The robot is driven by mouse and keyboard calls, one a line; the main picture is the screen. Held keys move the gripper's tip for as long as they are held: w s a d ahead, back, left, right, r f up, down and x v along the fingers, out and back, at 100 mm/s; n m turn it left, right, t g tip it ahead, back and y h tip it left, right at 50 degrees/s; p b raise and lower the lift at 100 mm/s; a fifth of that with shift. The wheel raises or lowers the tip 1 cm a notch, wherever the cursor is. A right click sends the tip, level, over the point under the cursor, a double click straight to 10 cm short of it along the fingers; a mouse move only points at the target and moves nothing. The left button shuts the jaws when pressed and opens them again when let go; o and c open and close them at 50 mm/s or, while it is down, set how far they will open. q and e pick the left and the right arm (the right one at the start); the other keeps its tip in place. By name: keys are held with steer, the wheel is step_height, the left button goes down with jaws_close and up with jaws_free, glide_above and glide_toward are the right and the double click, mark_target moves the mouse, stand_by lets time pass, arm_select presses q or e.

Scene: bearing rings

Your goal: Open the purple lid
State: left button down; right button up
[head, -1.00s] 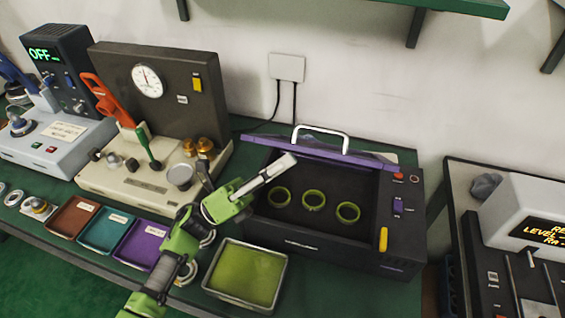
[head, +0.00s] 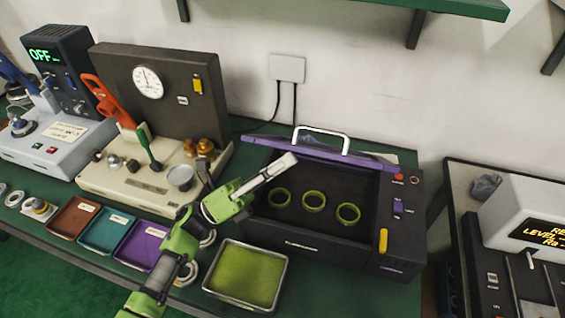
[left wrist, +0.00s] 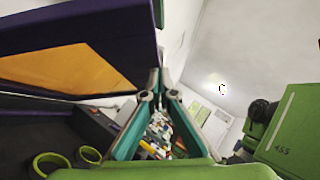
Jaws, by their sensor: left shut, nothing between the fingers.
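The purple lid (head: 318,152) with its white handle (head: 320,133) stands raised at the back of the black box (head: 315,243). The box's inside is exposed. In the left wrist view the raised lid (left wrist: 75,28) fills the upper left, with an orange patch on it. My left gripper (head: 290,158) is shut and empty, above the left part of the box and just in front of the lid. Its closed fingers show in the left wrist view (left wrist: 157,82). I cannot tell whether they touch the lid. My right gripper is not in view.
Several green rings (head: 314,201) lie inside the box. A tray with a green pad (head: 207,279) stands in front. Small coloured trays (head: 108,231) and a gauge machine (head: 168,95) are to the left. Another machine (head: 525,207) stands at right. A shelf (head: 470,9) hangs above.

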mark_target(288, 143)
arm_select(q)
steer(key=w+r+n+p, duration=0.1)
steer(key=w+r+n+t+y+p, duration=0.1)
steer(key=r, duration=0.1)
steer(key=w+d+r+n+p, duration=0.1)
steer(key=r+p, duration=0.1)
steer(key=shift+r+t+y, duration=0.15)
steer(key=shift+t+y, duration=0.15)
steer(key=shift+t, duration=0.1)
steer(key=shift+n+t+y, duration=0.3)
steer(key=shift+n+y, duration=0.1)
steer(key=shift+n, duration=0.2)
steer(key=w+r, duration=0.1)
steer(key=w+d+r+p, duration=0.1)
steer(key=w, duration=0.1)
steer(key=shift+w+r, duration=0.1)
steer(key=shift+r, duration=0.25)
steer(key=w+d+r+n+y+p, duration=0.1)
steer(key=w+d+r+n+y, duration=0.1)
steer(key=w, duration=0.5)
steer(key=w+d+r+n+y+p, duration=0.1)
steer(key=w+d+r+n, duration=0.2)
steer(key=w, duration=0.5)
steer(key=shift+w+t+y, duration=0.2)
steer(key=shift+t+y, duration=0.2)
